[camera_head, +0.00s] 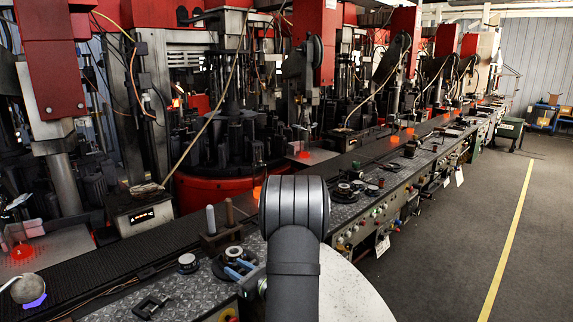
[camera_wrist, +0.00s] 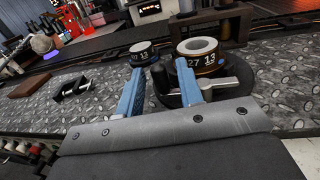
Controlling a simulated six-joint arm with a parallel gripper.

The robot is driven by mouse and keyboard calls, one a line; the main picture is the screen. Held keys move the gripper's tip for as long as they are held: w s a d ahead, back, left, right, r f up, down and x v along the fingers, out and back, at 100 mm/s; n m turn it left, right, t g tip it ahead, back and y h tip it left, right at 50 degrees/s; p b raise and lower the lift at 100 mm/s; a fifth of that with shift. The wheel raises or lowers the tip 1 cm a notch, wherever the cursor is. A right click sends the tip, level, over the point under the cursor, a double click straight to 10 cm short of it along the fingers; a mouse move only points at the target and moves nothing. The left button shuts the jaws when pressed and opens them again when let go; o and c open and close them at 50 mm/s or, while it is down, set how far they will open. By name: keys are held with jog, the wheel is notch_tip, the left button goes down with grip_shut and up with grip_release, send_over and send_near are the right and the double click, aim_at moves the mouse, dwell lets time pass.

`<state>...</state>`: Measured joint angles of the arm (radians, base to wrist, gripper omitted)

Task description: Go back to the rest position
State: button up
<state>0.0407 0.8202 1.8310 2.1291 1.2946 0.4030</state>
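My gripper (camera_wrist: 160,78) has two blue fingers standing well apart in the wrist view, with nothing clamped between them. A dark upright knob shows in the gap between the fingers; I cannot tell how close it is to them. Behind the right finger is a rotary mould with a white ring top and numbers (camera_wrist: 201,57), on a round dark base. In the head view my gripper (camera_head: 238,272) is low over the patterned metal worktop (camera_head: 190,298), beside this mould (camera_head: 235,254). My arm hides part of the area to its right.
A smaller numbered mould (camera_wrist: 143,53) stands to the left; it also shows in the head view (camera_head: 187,263). A black bracket (camera_head: 151,306) lies on the worktop. A wooden stand (camera_head: 222,238) with upright pegs is behind the moulds. The conveyor (camera_head: 130,262) runs along the machines.

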jog(key=shift+s+d+n+g+y, duration=0.1)
jog(key=shift+d+n+g+y, duration=0.15)
jog(key=shift+n+g+y, duration=0.45)
jog(key=shift+d+n+g+y, duration=0.3)
jog(key=shift+n+g, duration=0.1)
jog(key=shift+g, duration=0.5)
jog(key=v, duration=1.2)
